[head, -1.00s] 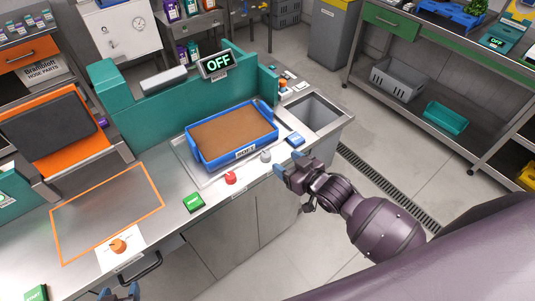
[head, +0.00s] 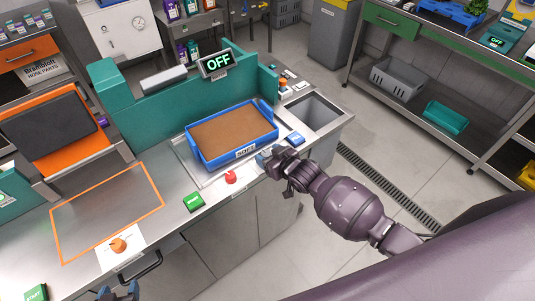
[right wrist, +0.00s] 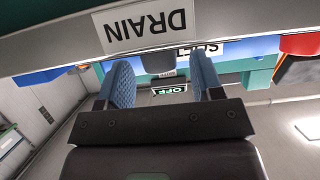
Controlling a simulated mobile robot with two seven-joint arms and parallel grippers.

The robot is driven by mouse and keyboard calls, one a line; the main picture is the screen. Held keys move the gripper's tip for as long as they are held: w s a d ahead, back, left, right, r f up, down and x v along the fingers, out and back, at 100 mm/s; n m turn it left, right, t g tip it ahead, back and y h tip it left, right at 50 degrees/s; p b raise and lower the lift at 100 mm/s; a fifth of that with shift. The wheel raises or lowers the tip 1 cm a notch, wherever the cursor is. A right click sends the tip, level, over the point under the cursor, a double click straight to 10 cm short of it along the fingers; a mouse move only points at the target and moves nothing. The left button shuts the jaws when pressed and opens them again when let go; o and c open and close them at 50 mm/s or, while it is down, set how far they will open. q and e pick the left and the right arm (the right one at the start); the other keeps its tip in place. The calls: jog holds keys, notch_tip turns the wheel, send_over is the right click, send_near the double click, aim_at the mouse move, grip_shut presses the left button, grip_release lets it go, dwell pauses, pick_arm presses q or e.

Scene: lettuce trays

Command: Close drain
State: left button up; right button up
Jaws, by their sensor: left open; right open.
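A white DRAIN label (right wrist: 145,27) shows upside down on the counter's front edge, at the top of the right wrist view. My right gripper (head: 264,158) is at that front edge, by the near right corner of the blue tray (head: 208,161). Its two blue fingers are apart in the right wrist view (right wrist: 163,78), with no held thing visible between them. The grey knob on the counter there is hidden behind the gripper in the head view. My left gripper (head: 119,292) is open and empty at the bottom edge, partly out of frame.
A red button (head: 231,177), a green button (head: 194,202) and a blue button (head: 296,138) sit along the counter edge. An OFF display (head: 218,64) stands behind the brown-filled tray. An open sink (head: 318,112) is to the right.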

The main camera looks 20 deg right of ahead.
pick_arm(q)
jog(key=shift+f, duration=0.1)
pick_arm(e)
jog(key=shift+w+a+f, duration=0.15)
jog(key=shift+w+a, duration=0.05)
jog(key=shift+w, duration=0.15)
jog(key=c, duration=0.9)
